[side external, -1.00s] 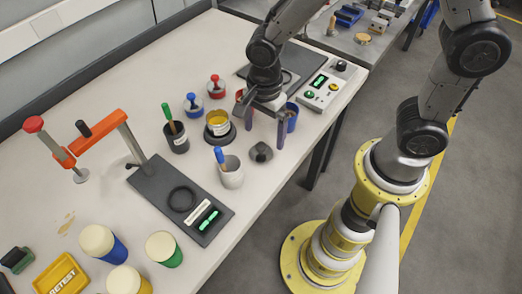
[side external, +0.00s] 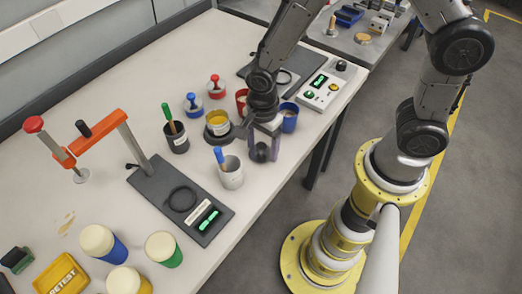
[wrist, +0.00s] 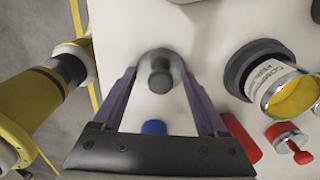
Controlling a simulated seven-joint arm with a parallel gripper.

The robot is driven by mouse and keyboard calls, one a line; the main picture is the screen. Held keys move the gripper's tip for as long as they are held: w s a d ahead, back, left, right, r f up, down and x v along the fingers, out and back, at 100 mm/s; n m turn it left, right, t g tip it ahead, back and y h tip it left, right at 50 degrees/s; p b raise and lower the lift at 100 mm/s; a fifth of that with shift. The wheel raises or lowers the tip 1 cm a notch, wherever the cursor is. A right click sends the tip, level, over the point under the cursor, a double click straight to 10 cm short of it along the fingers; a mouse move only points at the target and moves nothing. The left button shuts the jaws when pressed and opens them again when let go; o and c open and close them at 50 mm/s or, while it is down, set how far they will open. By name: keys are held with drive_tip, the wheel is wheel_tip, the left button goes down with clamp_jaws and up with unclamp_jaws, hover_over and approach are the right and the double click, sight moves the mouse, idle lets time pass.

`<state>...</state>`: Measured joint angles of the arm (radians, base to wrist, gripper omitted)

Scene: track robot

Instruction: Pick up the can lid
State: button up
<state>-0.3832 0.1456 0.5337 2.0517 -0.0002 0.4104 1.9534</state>
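A small grey round lid with a dark central knob (wrist: 160,76) sits on the white table, near its front edge. In the side view the lid (side external: 261,153) shows partly between my fingers. My gripper (side external: 263,157) is open and points down over it. In the wrist view the fingertips of my gripper (wrist: 159,72) stand on either side of the lid, with gaps to the knob. An open can of yellow compound (side external: 217,122) stands beside my gripper in a dark ring base. A red-knobbed lid (side external: 215,82) and a blue-knobbed lid (side external: 191,100) rest further back.
A grey cup with a blue-handled tool (side external: 230,175) stands close to my gripper's left. A red cup (side external: 241,100) and a blue cup (side external: 289,118) are close behind. A control box (side external: 322,90) stands at right. A black plate with a ring (side external: 180,190) lies left.

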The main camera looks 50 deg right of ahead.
drive_tip(key=c, duration=0.7)
